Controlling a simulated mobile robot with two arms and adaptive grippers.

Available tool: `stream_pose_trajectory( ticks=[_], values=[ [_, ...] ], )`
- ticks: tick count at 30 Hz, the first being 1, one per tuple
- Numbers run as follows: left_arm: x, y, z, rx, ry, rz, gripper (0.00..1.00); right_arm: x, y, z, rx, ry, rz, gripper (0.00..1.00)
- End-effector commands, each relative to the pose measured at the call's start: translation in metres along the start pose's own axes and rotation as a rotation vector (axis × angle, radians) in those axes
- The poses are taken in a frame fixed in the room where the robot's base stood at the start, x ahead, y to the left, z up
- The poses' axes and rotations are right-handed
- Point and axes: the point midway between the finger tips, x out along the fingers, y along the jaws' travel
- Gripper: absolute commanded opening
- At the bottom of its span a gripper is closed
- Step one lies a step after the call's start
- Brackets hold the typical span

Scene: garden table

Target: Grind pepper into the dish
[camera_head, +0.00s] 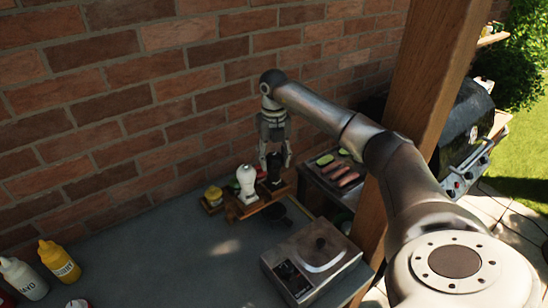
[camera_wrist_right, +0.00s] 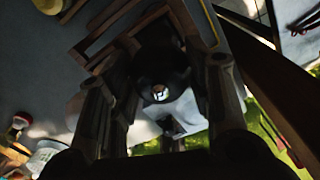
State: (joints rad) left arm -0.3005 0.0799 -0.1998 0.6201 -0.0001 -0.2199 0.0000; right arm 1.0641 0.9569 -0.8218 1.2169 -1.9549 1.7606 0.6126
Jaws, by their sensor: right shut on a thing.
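In the head view my right gripper (camera_head: 274,168) points down over the right part of a small wooden rack (camera_head: 254,208) by the brick wall. It is shut on a dark pepper mill (camera_head: 274,181), whose lower end is close to the rack; I cannot tell whether it touches it. In the right wrist view the dark mill (camera_wrist_right: 160,62) sits between the fingers, with a small bright tip. A white mill (camera_head: 246,180) stands upright in the rack just left of it. I cannot tell which thing is the dish. My left gripper is not in view.
A small yellow-topped jar (camera_head: 213,195) stands left of the rack. A kitchen scale (camera_head: 312,258) is at the table's front right. A tray of sliced food (camera_head: 338,170) lies beyond, beside a wooden post (camera_head: 428,75). Squeeze bottles (camera_head: 60,262) stand at left. The table's middle is clear.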

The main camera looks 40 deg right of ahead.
Motion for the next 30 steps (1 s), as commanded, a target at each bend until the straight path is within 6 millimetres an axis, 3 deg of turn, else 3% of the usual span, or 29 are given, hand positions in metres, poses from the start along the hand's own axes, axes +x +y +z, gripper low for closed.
stream_pose_trajectory(
  ticks=[30],
  values=[
    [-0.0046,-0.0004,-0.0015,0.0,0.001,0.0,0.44,0.0005,-0.0003,-0.0005,0.919,0.002,-0.002,0.22]
  ],
)
